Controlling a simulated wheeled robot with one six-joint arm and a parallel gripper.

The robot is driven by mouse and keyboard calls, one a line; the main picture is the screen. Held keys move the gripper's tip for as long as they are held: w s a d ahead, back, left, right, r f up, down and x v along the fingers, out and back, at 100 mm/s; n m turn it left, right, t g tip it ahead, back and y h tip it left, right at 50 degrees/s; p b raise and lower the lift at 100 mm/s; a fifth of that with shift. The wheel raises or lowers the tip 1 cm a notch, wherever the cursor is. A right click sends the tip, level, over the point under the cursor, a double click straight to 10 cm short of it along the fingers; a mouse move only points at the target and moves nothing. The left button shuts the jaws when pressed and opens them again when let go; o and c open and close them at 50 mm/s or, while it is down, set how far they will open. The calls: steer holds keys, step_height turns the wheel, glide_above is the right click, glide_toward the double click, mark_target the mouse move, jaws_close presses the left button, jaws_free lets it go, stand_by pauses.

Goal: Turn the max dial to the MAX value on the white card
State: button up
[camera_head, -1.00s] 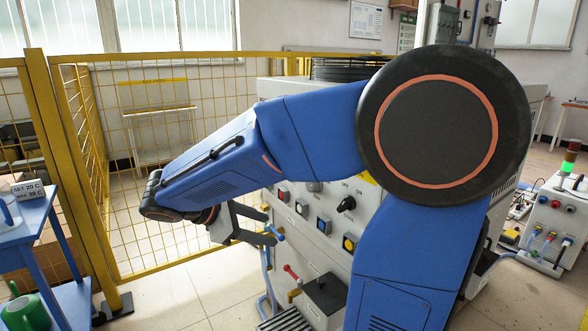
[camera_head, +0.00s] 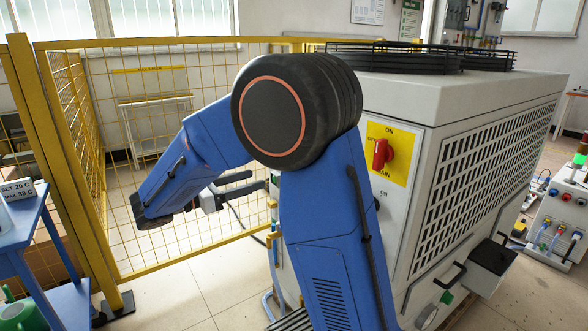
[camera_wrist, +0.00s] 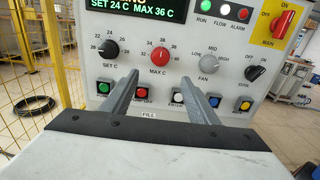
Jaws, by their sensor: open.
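The white card (camera_head: 17,190) stands on a blue table at the left of the head view and reads SET 20 C, MAX 38 C. The max dial (camera_wrist: 160,56) is a round red knob labelled MAX C on the heater's front panel, in the middle of the wrist view. The display (camera_wrist: 138,6) above it reads SET 24 C MAX 36 C. My gripper (camera_wrist: 163,80) is open and empty, its two fingers below and on either side of the dial in the picture. In the head view my gripper (camera_head: 257,180) points toward the panel. My arm hides most of the panel there.
The black set dial (camera_wrist: 108,52) is left of the max dial, the grey fan dial (camera_wrist: 208,62) right of it. Several push buttons, including a red one (camera_wrist: 141,93), line up below. A yellow mesh fence (camera_head: 150,160) stands behind my arm.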

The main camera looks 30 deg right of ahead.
steer(key=d, duration=1.5)
steer(key=shift+w, duration=0.25)
steer(key=c, duration=1)
